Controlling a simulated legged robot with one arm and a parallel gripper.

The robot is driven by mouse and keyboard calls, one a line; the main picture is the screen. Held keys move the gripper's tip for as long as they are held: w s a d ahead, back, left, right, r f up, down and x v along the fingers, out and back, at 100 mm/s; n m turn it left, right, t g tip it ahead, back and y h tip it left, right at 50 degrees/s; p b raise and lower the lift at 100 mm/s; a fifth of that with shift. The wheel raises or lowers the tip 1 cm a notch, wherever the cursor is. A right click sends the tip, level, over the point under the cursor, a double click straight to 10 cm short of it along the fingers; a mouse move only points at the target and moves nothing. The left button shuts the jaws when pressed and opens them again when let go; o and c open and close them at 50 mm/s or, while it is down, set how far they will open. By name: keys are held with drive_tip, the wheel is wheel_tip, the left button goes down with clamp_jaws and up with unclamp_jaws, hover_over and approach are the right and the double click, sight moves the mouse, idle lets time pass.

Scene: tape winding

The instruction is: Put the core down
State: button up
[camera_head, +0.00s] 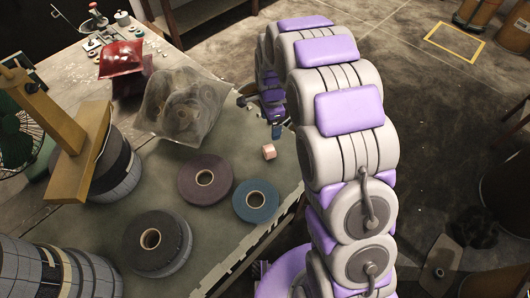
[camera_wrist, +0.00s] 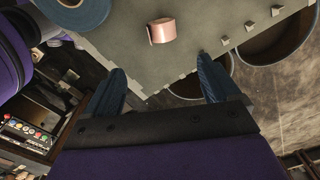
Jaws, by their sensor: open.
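The core, a small pinkish copper cylinder (camera_head: 269,152), rests on the grey-green table (camera_head: 215,230) near its right edge. It also shows in the wrist view (camera_wrist: 161,31), lying on its side on the tabletop, beyond my fingertips. My gripper (camera_wrist: 160,70) is open, with two blue fingers spread wide and nothing between them. In the head view my gripper (camera_head: 277,127) is just above and right of the core, apart from it and partly hidden by my arm.
A blue tape roll (camera_head: 256,201) and a dark purple roll (camera_head: 205,179) lie flat near the core. A black roll (camera_head: 157,243) sits at front left. A clear bag (camera_head: 184,105) and a red bag (camera_head: 121,58) stand behind. Round bins (camera_wrist: 272,45) stand beyond the table edge.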

sight(269, 148)
wheel_tip(269, 148, down, 12)
drive_tip(key=shift+w+b, duration=0.1)
drive_tip(key=shift+b, duration=1)
drive_tip(key=shift+w+a+f+b, duration=0.15)
drive_tip(key=shift+f+b, duration=0.25)
drive_tip(key=shift+f, duration=0.95)
drive_tip(key=shift+w+a+f+b, duration=0.1)
drive_tip(key=shift+f+b, duration=0.3)
drive_tip(key=shift+f, duration=0.95)
drive_tip(key=shift+r, duration=0.1)
drive_tip(key=c, duration=1.2)
